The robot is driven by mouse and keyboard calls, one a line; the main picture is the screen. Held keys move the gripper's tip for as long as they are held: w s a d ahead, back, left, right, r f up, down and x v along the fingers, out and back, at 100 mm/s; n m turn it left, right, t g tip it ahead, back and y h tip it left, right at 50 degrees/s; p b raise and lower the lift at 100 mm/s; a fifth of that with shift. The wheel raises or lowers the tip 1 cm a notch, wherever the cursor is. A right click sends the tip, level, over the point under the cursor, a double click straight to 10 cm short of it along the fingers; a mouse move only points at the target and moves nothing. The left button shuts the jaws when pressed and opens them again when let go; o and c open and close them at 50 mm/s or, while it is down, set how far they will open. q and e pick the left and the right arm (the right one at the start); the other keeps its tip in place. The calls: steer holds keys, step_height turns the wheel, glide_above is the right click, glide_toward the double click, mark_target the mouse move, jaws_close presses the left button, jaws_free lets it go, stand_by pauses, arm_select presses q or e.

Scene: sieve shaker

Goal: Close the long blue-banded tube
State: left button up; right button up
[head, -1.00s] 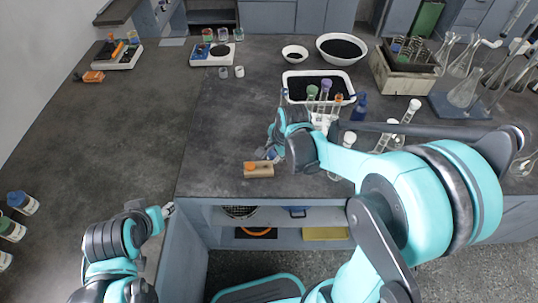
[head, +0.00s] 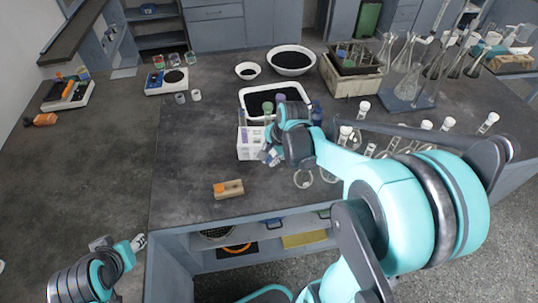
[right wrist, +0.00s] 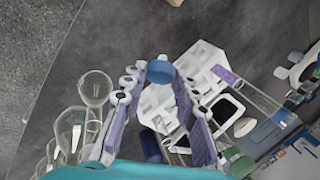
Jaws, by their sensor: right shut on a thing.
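My right gripper (head: 268,156) is at the front right of the white tube rack (head: 246,150) in the head view. In the right wrist view its purple-lined fingers (right wrist: 155,82) are shut on a small blue cap (right wrist: 160,71) at their tips. The rack also shows there (right wrist: 205,62), beyond the fingers, with clear tubes in it. I cannot tell which one is the long blue-banded tube, or whether the cap touches a tube. My left gripper (head: 138,242) is at the lower left, away from the rack; its jaws are too small to read.
A wooden block with an orange part (head: 228,189) lies near the front edge. A white tray of dark grains (head: 256,104) is behind the rack. Several flasks (head: 344,136) stand to the right. A blue bottle (head: 316,113) is close behind my right gripper.

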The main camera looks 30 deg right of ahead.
steer(key=shift+a, duration=0.1)
steer(key=shift+a+f+n, duration=0.2)
steer(key=shift+f+n, duration=0.1)
steer(key=shift+n, duration=0.2)
steer(key=a+f+n+g+y, duration=0.1)
steer(key=a+f+n, duration=0.1)
steer(key=n, duration=0.2)
steer(key=s+a+f+n+g+y, duration=0.1)
steer(key=a+f+n, duration=0.2)
steer(key=n, duration=0.2)
steer(key=a+f+n+g+y, duration=0.1)
steer(key=a+f+n, duration=0.1)
steer(key=n, duration=0.3)
steer(key=shift+s+a+f+g, duration=0.35)
steer(key=shift+a+f+g, duration=0.05)
steer(key=shift+a, duration=0.15)
steer(key=shift+s+a+f+n, duration=0.1)
steer(key=shift+n, duration=0.2)
